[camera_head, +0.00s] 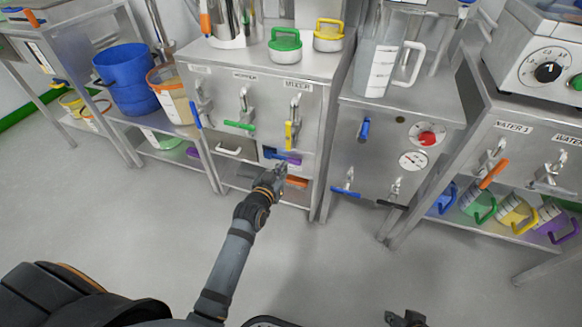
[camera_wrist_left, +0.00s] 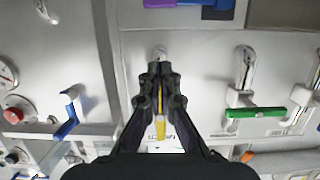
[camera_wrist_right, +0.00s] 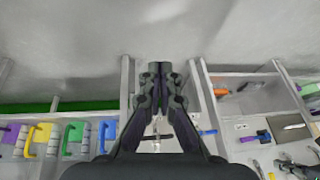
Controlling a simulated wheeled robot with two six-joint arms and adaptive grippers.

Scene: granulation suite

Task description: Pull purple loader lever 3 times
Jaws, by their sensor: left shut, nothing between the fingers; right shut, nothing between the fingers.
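A purple bar (camera_head: 291,158) shows low on the dispenser cabinet, beside a blue piece; I cannot tell for sure that it is the loader lever. A purple bar also shows at the top edge of the left wrist view (camera_wrist_left: 172,3). My left gripper (camera_head: 280,170) is shut and empty, just below and in front of the purple bar in the head view. In the left wrist view its fingers overlap a yellow lever (camera_wrist_left: 160,130). My right gripper (camera_head: 405,318) is low at the bottom edge of the head view, far from the cabinet, shut and empty.
The cabinet front carries a green lever (camera_head: 239,125), a yellow lever (camera_head: 290,135) and a blue lever (camera_head: 195,115). An orange bar (camera_head: 297,181) lies beside my left gripper. A panel with a red button (camera_head: 427,138) stands to the right. The floor in front is clear.

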